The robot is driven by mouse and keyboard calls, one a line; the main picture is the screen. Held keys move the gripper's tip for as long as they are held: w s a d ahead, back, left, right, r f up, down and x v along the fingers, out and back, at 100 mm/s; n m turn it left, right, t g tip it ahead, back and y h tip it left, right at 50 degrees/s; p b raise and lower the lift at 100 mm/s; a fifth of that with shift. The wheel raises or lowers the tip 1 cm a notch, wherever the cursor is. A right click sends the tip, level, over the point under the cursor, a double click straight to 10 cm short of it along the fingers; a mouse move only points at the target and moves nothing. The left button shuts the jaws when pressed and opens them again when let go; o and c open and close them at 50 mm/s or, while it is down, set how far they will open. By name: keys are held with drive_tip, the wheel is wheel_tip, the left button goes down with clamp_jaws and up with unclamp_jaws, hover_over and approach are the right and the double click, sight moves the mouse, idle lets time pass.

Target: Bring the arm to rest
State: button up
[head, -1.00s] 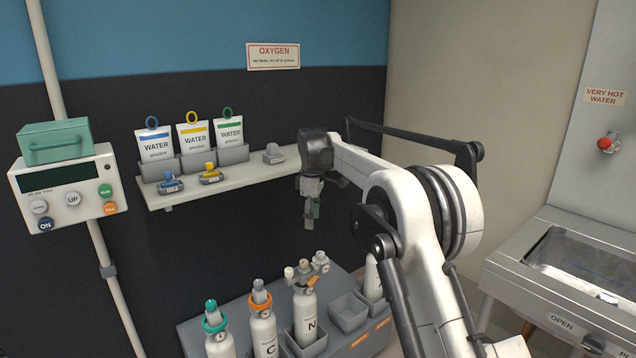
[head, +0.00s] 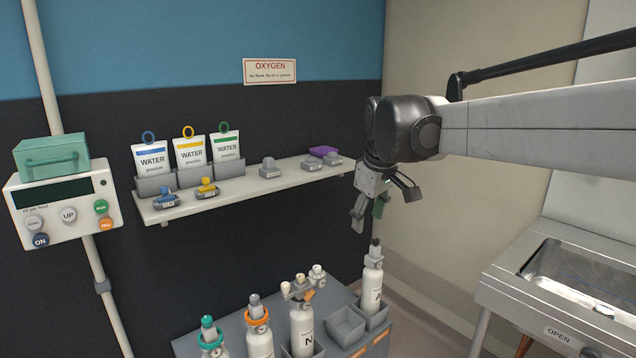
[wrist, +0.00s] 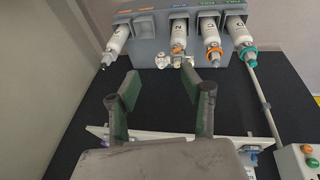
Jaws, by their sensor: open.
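My gripper (head: 369,212) hangs at the end of my raised arm in the head view, pointing down. It is open and empty. It is to the right of the wall shelf's end and above the white bottle (head: 373,277) at the right end of the grey rack. The picture does not show it touching anything. In the wrist view the two green-padded fingers (wrist: 168,98) stand apart with nothing between them, and the bottle rack (wrist: 160,58) lies beyond them.
The shelf (head: 240,188) holds WATER pouches (head: 190,153), valve pieces and a purple item (head: 324,150). The rack (head: 345,352) holds several bottles and an empty slot (head: 346,326). A control box (head: 65,205) is at left, a metal sink (head: 575,280) at right.

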drive_tip(key=s+d+f+m+t, duration=0.1)
drive_tip(key=s+d+f+m, duration=0.1)
drive_tip(key=s, duration=0.8)
drive_tip(key=s+d+f+m+t, duration=0.1)
drive_tip(key=s+d+f+m, duration=0.2)
drive_tip(key=s, duration=0.6)
drive_tip(key=s+d+f+m+t, duration=0.1)
drive_tip(key=s+d+f+m, duration=0.2)
drive_tip(key=s, duration=0.7)
wheel_tip(320, 180, down, 2)
drive_tip(key=shift+s+d+f+t+h+p, duration=0.1)
drive_tip(key=shift+s+d+t+h+p, duration=0.25)
drive_tip(key=shift+d+p, duration=0.1)
